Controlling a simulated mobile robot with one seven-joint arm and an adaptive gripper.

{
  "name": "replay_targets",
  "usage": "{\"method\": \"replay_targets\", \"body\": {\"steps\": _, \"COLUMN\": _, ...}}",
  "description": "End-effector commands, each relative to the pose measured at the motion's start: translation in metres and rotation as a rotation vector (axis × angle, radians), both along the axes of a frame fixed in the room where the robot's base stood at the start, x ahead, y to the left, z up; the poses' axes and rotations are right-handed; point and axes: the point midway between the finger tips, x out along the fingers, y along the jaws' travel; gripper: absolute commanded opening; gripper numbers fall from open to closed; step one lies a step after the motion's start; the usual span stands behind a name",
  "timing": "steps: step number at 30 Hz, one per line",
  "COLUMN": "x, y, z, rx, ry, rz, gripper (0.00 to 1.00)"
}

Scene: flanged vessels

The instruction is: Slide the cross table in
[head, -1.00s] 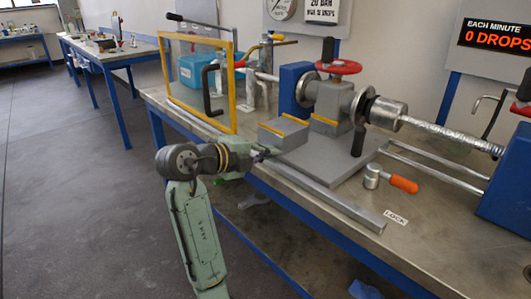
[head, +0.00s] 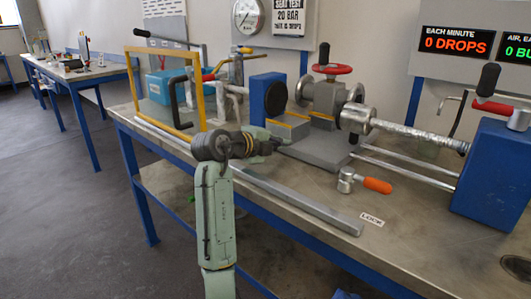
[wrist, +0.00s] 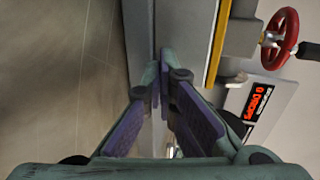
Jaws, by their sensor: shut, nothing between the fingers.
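The cross table is a grey plate (head: 318,150) on the bench, carrying a grey block (head: 290,124) with a yellow line and a valve (head: 326,98) with a red handwheel (head: 331,69). The plate's front edge stands back from the grey front bar (head: 300,202). My gripper (head: 282,142) is low at the near face of the block; whether it touches is unclear. In the wrist view my gripper (wrist: 160,76) has its fingertips together with nothing between them, beside the block's grey face (wrist: 185,30). The handwheel (wrist: 280,38) shows at the right.
A blue post (head: 267,97) with a dark round face stands left of the valve. A threaded spindle (head: 420,134) runs to a blue housing (head: 492,175) at right. An orange-handled lever (head: 376,185) lies near the LOCK label (head: 371,219). A yellow-framed guard (head: 198,92) stands at left.

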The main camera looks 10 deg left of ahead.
Motion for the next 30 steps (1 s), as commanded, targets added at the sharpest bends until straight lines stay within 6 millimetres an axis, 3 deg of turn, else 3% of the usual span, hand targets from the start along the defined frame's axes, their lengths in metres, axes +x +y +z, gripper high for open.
{"method": "replay_targets", "body": {"steps": 9, "x": 0.022, "y": -0.016, "z": 0.0, "rx": 0.0, "ry": 0.0, "rz": 0.0, "gripper": 0.0}}
{"method": "replay_targets", "body": {"steps": 30, "x": 0.023, "y": -0.023, "z": 0.0, "rx": 0.001, "ry": -0.002, "rz": -0.002, "gripper": 0.0}}
